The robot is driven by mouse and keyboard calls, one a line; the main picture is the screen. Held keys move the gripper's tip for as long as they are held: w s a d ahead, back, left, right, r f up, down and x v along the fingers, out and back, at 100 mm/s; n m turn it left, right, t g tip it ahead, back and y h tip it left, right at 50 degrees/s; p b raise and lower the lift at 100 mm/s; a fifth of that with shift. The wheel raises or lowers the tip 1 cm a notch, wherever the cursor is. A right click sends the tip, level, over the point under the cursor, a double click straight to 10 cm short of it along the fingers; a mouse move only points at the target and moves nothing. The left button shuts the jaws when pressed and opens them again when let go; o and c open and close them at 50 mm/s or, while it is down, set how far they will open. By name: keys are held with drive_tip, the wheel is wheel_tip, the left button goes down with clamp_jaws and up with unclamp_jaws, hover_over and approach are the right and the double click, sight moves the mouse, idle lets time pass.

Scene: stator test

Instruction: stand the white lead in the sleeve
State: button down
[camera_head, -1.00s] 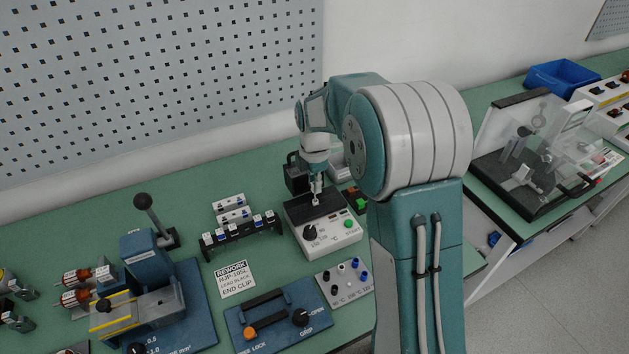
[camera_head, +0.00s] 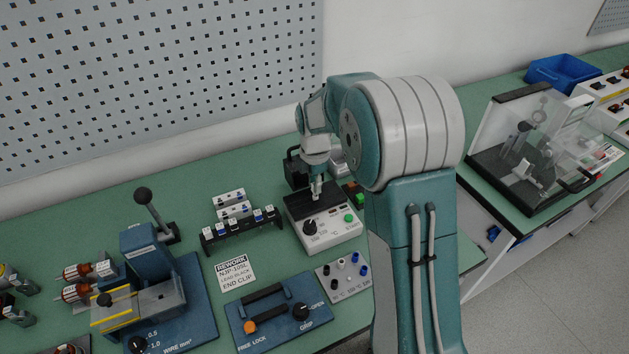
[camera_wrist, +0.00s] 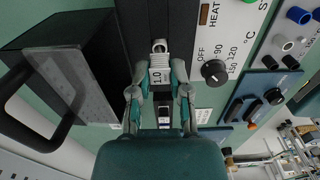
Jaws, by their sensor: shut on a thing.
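My gripper (camera_wrist: 159,84) is shut on a white piece marked 1.0 (camera_wrist: 158,73), with a round, ring-like end pointing away from me. In the head view my gripper (camera_head: 316,190) points down over the dark top of the white heater unit (camera_head: 335,233); the held piece is tiny there. Whether the piece touches the heater I cannot tell. Several coloured stubs stand on a grey plate (camera_head: 352,288) right of the middle, among them a white one (camera_wrist: 283,43) and a blue one (camera_wrist: 298,15). I cannot tell which part is the sleeve.
A black rack (camera_head: 242,234) holding several small white-and-blue pieces stands left of the heater. A blue fixture (camera_head: 282,318) with black bar and knob lies in front. A black box with a handle (camera_wrist: 75,65) stands close beside my gripper. A lever press (camera_head: 150,262) is at left.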

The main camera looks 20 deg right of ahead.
drive_tip(key=c, duration=0.5)
unclamp_jaws()
wheel_tip(320, 180, up, 12)
idle(0.8)
